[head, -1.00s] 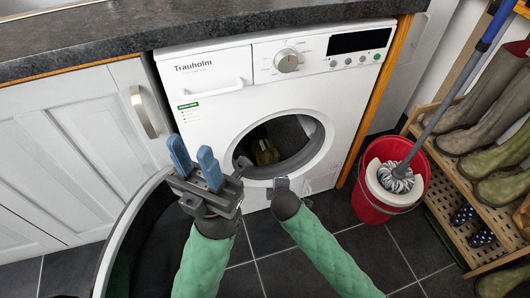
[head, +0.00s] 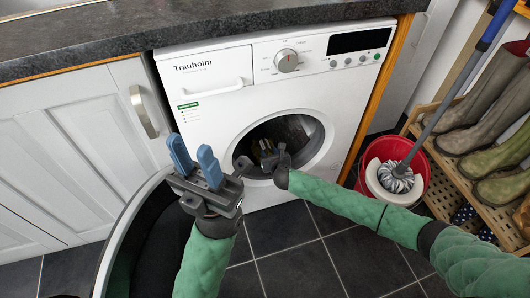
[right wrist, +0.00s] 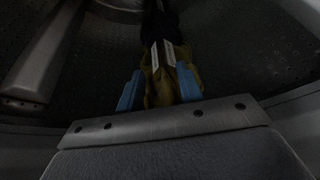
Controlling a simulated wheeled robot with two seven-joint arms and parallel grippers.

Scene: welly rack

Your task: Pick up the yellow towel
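The yellow towel (right wrist: 160,88) lies in the dark drum of the washing machine (head: 210,125). In the right wrist view it sits between the two blue fingers of my right gripper (right wrist: 158,88), which stand apart on either side of it. White label-like strips show on it. In the head view my right gripper (head: 268,150) reaches into the door opening, and only a small part of the towel shows there. My left gripper (head: 190,150) is open and empty, in front of the machine, left of the opening.
The open round door (head: 125,225) stands at the lower left. A red bucket (head: 375,200) with a mop (head: 397,178) stands right of the machine. A wooden rack (head: 462,195) with boots is at the far right. Dark floor tiles lie clear in front.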

